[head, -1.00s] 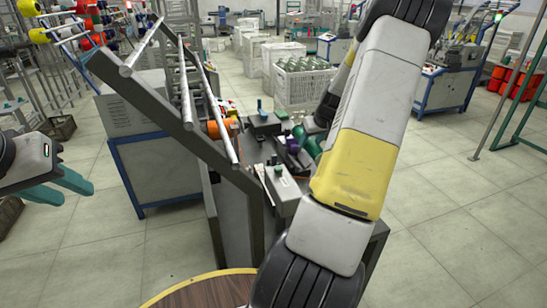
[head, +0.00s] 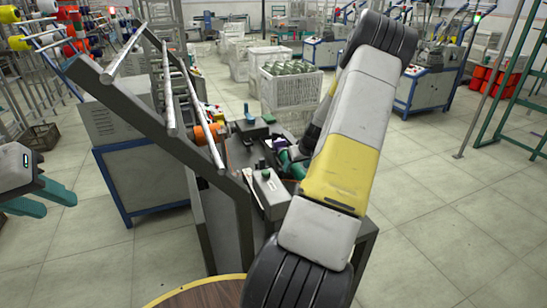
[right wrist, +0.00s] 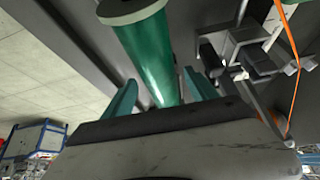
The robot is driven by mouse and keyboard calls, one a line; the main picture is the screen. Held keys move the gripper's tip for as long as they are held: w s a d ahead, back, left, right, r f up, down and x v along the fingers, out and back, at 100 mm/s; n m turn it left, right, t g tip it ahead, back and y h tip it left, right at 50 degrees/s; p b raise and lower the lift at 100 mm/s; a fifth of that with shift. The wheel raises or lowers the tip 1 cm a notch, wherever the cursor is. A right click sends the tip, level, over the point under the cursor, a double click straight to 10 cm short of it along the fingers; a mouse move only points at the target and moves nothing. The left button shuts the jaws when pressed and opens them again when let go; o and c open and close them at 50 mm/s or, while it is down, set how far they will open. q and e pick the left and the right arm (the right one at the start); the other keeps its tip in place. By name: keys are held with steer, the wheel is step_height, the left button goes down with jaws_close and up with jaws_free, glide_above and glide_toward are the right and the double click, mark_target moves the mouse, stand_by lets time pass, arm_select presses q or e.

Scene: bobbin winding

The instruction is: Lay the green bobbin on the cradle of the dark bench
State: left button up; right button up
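The dark bench (head: 364,232) stands in the middle of the head view, partly behind my right arm. The green bobbin (right wrist: 148,55) shows large in the right wrist view, slanting, with a pale flange at its top end. My right gripper (right wrist: 160,76) has its two teal fingers apart, one on each side of the bobbin, with narrow dark gaps. The bobbin's lower end is hidden behind the gripper body. In the head view, green (head: 294,168) shows beside my right wrist, which hides the fingers. I cannot make out the cradle clearly. My left gripper (head: 48,198) is open and empty at the far left.
A slanted metal frame with rails (head: 150,110) rises on the bench's left. An orange spool (head: 208,133) and a grey box with a green button (head: 268,187) sit on the bench. Grey fittings and an orange strand (right wrist: 291,45) are close right of the bobbin.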

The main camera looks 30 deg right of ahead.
steer(key=shift+r, duration=0.1)
steer(key=v, duration=1.2)
